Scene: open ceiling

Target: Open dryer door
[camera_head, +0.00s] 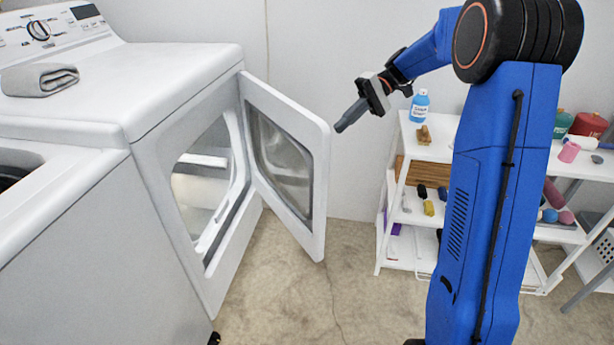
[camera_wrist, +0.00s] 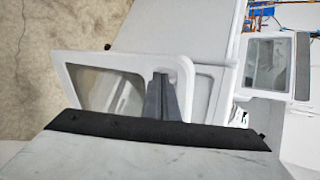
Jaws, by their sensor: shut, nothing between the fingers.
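The white dryer (camera_head: 180,85) stands at the left in the head view. Its door (camera_head: 317,190), white with a dark glass window, stands open, swung out to the right from the dryer's front. The drum opening (camera_head: 205,185) shows behind it. My gripper (camera_head: 339,129) is shut and empty, just right of the door's upper outer corner; I cannot tell whether it touches the door. In the wrist view, my shut fingers (camera_wrist: 158,84) show against the white door (camera_wrist: 75,70) and its dark window.
A folded grey towel (camera_head: 40,79) lies on the dryer. A white shelf (camera_head: 392,200) with a blue bottle (camera_head: 420,106) and several small items stands at the right behind my arm. Another white machine (camera_head: 50,215) stands at the near left. Bare floor (camera_head: 300,300) lies below the door.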

